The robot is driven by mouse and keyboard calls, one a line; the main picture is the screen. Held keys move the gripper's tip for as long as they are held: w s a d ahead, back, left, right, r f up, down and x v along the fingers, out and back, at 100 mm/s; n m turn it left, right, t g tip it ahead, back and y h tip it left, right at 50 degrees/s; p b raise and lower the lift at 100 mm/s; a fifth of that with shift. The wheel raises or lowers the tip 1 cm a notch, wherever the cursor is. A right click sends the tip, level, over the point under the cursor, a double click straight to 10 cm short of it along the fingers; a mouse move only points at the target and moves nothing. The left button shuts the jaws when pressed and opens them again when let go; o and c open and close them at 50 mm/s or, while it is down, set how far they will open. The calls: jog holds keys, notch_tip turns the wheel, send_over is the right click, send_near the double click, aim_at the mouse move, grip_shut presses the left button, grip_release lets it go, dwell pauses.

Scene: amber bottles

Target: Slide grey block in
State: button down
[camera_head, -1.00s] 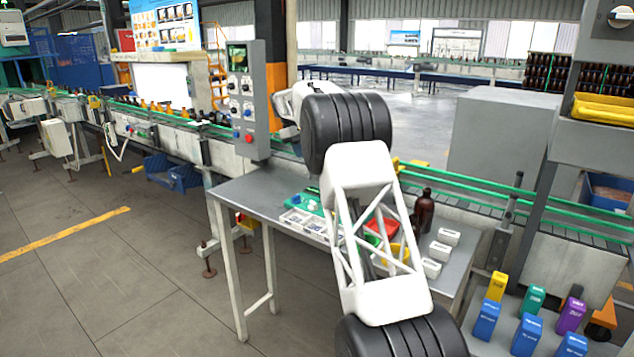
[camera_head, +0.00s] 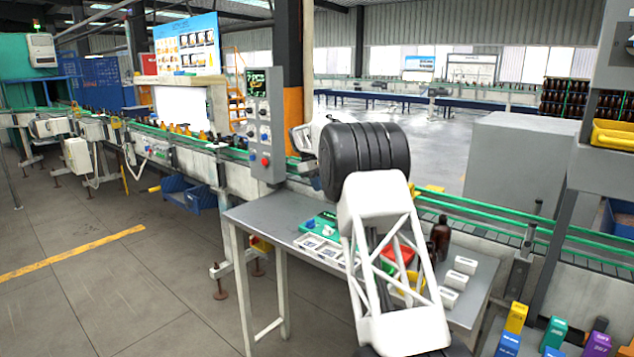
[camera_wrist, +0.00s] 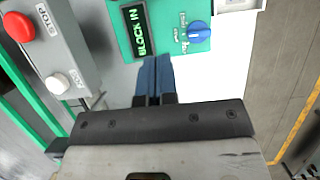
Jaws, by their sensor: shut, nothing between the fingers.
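My gripper (camera_wrist: 153,68) shows in the wrist view with its two blue fingers together and nothing between them. The fingertips are just below the lower edge of a green panel (camera_wrist: 155,14) in the picture. The panel carries a dark display (camera_wrist: 138,32) reading "BLOCK IN" and a blue knob (camera_wrist: 199,32). I cannot tell whether the fingertips touch the panel. In the head view a green unit (camera_head: 318,224) lies on the grey table (camera_head: 262,212). My gripper is not visible there. I cannot make out a grey block in either view.
A grey box with a red stop button (camera_wrist: 18,27) and a white button (camera_wrist: 58,82) stands at left in the wrist view. In the head view, a brown bottle (camera_head: 441,238), white boxes (camera_head: 465,265) and a red bin (camera_head: 398,257) are on the table. A conveyor runs behind it.

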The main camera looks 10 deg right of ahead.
jog(key=x, duration=0.6)
jog(key=shift+f, duration=0.25)
jog(key=shift+s+d+f, duration=0.1)
jog(key=shift+s+d, duration=1.4)
jog(key=shift+s, duration=0.05)
jog(key=shift+s+d, duration=0.1)
jog(key=shift+s+d+f, duration=0.1)
jog(key=shift+s+d, duration=1.3)
